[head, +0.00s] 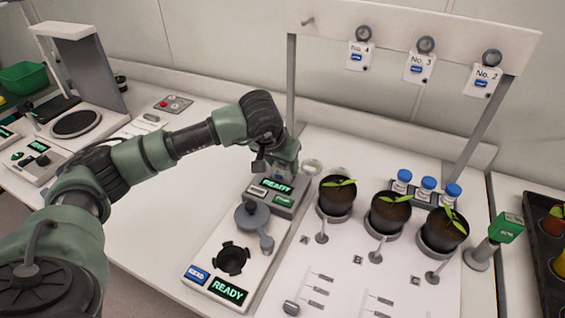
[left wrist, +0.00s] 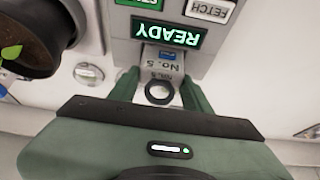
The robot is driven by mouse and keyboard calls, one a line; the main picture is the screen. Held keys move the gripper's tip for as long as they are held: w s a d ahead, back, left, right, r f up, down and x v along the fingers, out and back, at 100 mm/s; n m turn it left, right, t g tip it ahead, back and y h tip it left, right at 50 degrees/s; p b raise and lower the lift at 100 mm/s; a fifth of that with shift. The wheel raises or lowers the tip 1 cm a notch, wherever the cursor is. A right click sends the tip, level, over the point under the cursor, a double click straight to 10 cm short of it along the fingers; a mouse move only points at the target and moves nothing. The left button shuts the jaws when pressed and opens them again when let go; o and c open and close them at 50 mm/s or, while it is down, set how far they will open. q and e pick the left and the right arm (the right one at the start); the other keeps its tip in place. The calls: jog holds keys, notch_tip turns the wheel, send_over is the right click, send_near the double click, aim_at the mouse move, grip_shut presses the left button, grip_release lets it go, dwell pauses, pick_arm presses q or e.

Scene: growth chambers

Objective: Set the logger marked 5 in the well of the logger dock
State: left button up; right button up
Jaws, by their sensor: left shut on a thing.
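The logger marked 5 (left wrist: 162,72) is a pale tag with a dark ring at one end. It shows upside down in the left wrist view, between the green fingers of my left gripper (left wrist: 160,95), which is shut on it. The logger is against or just in front of a grey unit (left wrist: 205,50) with a READY display. In the head view my left gripper (head: 280,163) is at that unit (head: 287,208), and the logger is hidden there. A white station (head: 208,249) with a black round recess (head: 232,258) and a READY display stands nearer; I cannot tell which is the dock. My right gripper is out of view.
Loggers No. 4 (head: 360,57), No. 3 (head: 419,69) and No. 2 (head: 483,81) hang from a rail (head: 430,35). Potted seedlings (head: 337,198), blue-capped bottles (head: 427,189) and a green-headed meter (head: 506,228) stand to the right. Bench left of the white station is clear.

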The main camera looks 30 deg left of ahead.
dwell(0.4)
pick_arm(q)
jog(key=o, duration=1.5)
